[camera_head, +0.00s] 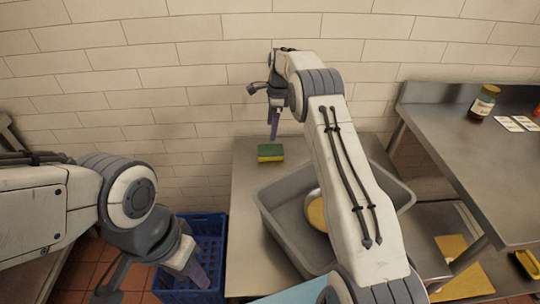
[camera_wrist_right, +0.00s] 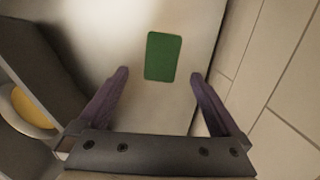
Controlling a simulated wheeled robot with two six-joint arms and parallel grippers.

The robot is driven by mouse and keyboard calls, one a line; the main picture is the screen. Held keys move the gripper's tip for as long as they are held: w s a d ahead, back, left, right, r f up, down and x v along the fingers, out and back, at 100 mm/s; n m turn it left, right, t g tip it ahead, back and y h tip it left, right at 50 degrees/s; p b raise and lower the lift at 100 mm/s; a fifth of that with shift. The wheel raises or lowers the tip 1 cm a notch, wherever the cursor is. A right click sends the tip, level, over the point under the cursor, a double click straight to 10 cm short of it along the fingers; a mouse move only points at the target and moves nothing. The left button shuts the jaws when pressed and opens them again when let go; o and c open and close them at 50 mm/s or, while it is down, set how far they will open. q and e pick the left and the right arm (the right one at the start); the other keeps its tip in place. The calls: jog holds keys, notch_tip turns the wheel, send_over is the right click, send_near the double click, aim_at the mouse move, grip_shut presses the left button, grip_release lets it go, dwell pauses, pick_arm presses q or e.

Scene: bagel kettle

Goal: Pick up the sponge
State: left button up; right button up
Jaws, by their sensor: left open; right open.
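The sponge (camera_head: 270,153) is a small block with a green top and a yellow side. It lies on the metal table behind the grey bin, near the wall. In the right wrist view its green top (camera_wrist_right: 163,57) shows just beyond and between my two fingertips, nearer the right one. My right gripper (camera_head: 273,130) points down above the sponge; in its wrist view the right gripper (camera_wrist_right: 160,78) is open and empty. My left gripper (camera_head: 194,272) is low at the left, over the blue crate, open and away from the sponge.
A grey bin (camera_head: 276,222) holding a round yellow item (camera_head: 317,212) stands right in front of the sponge. The blue crate (camera_head: 205,226) is at the left. The tiled wall (camera_head: 200,100) is close behind. A jar (camera_head: 483,103) stands on the right counter (camera_head: 455,150).

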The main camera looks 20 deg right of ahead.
send_over(271, 149)
jog(key=shift+m, duration=0.3)
jog(key=f, duration=0.4)
jog(key=shift+s+d+f, duration=0.1)
jog(key=shift+d+f, duration=0.25)
jog(key=shift+f, duration=0.05)
jog(key=f, duration=0.6)
jog(key=shift+a+f+p, duration=0.2)
jog(key=shift+a+p, duration=0.15)
jog(key=shift+a, duration=0.05)
jog(key=c, duration=1.1)
jog(key=shift+c, duration=0.3)
jog(key=shift+r, duration=0.15)
notch_tip(271, 149, up, 4)
jog(key=shift+r+b, duration=0.15)
jog(key=shift+b, duration=0.15)
jog(key=s+d+r, duration=0.5)
jog(key=d+r, duration=0.1)
jog(key=d, duration=0.4)
jog(key=shift+s+d+r+b, duration=0.15)
jog(key=shift+s+r+b, duration=0.1)
jog(key=shift+b, duration=0.15)
